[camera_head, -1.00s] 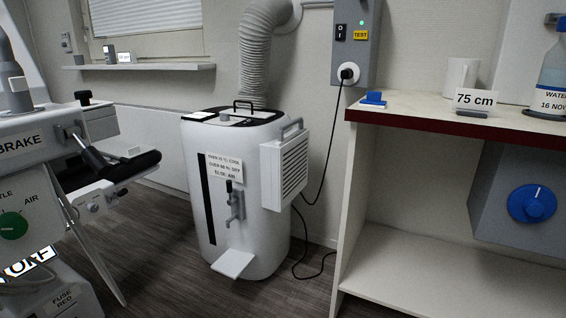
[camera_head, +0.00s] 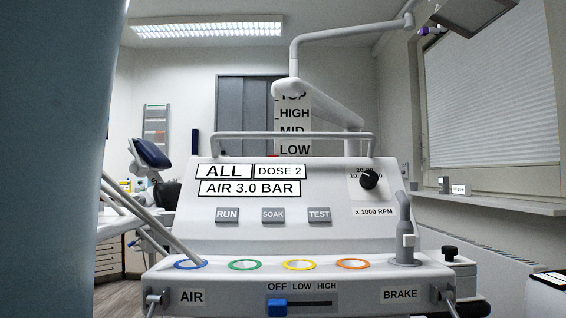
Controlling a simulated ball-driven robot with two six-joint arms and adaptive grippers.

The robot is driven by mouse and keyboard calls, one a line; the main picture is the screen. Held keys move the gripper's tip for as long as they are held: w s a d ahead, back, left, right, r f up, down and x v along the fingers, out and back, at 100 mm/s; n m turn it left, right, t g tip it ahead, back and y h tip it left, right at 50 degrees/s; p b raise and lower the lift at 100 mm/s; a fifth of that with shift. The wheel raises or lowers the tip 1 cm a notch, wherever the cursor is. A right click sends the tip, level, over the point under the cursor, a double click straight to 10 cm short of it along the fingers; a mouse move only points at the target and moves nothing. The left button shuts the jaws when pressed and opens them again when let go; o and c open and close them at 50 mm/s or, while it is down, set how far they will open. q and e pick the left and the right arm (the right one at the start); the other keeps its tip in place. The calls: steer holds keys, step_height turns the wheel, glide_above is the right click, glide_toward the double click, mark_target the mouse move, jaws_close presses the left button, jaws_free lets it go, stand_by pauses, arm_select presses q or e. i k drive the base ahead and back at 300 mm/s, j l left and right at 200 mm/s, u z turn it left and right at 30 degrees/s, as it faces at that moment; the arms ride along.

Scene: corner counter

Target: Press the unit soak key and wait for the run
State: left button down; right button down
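The dental unit's white console (camera_head: 210,238) stands straight ahead in the head view. Its SOAK key (camera_head: 272,216) is a small grey key in the middle of a row, between the RUN key (camera_head: 227,215) and the TEST key (camera_head: 319,215). Nothing touches the keys. The display labels above read ALL (camera_head: 224,171), DOSE 2 (camera_head: 279,171) and AIR 3.0 BAR (camera_head: 249,188). Neither of my grippers is in view.
A blue slider (camera_head: 277,308) sits at the left of the OFF LOW HIGH scale. A black knob (camera_head: 369,179) is at the console's right. Several coloured rings line the front ledge, and a hose rises from the blue ring (camera_head: 190,264). A large blue-grey surface (camera_head: 55,160) blocks the left side.

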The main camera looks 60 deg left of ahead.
mark_target(269, 215)
steer(key=u, duration=1.65)
